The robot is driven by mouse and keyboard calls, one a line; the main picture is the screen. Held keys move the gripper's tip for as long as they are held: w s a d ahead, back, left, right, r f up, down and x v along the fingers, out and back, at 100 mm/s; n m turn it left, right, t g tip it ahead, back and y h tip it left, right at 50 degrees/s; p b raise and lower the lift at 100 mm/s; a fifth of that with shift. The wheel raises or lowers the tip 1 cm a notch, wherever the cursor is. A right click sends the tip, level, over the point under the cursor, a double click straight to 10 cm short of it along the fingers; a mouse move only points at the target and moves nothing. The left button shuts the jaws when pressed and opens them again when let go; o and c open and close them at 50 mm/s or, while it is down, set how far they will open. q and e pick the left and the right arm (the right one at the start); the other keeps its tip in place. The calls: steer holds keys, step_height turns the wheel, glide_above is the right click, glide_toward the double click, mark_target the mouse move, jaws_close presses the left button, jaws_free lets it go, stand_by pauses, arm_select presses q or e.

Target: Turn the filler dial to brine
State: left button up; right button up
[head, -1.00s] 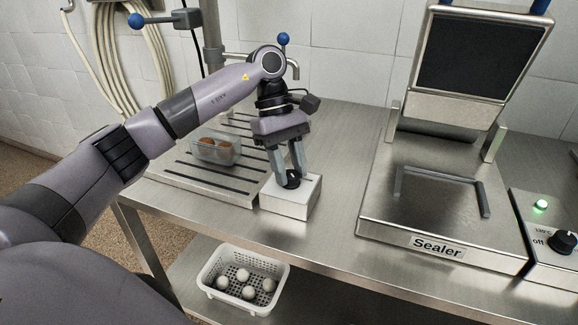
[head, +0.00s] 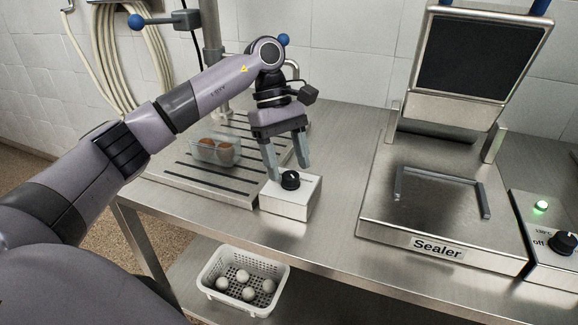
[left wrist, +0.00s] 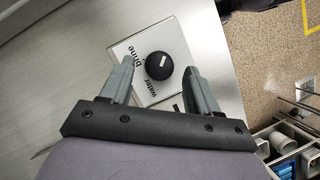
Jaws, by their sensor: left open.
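The filler dial (head: 290,180) is a round black knob on a white box (head: 290,206) at the front of the steel table. In the left wrist view the dial (left wrist: 159,66) carries a short white mark. The words "brine" and "water" are printed on the box face (left wrist: 133,50) on the left side of the knob. I cannot tell for sure which word the mark points at. My left gripper (head: 287,170) is open and empty just above the dial. Its fingers (left wrist: 160,82) stand apart on either side of the knob. My right gripper is not in view.
A clear tub (head: 214,150) with brown items stands on the slotted drain tray (head: 210,180) behind the box. The sealer (head: 440,225) stands to the right, with a separate control box (head: 553,222) beside it. A white basket (head: 240,292) with several white balls sits on the lower shelf.

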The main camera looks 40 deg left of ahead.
arm_select(q)
steer(key=v, duration=0.5)
steer(key=shift+r, duration=0.3)
steer(key=shift+s, duration=0.1)
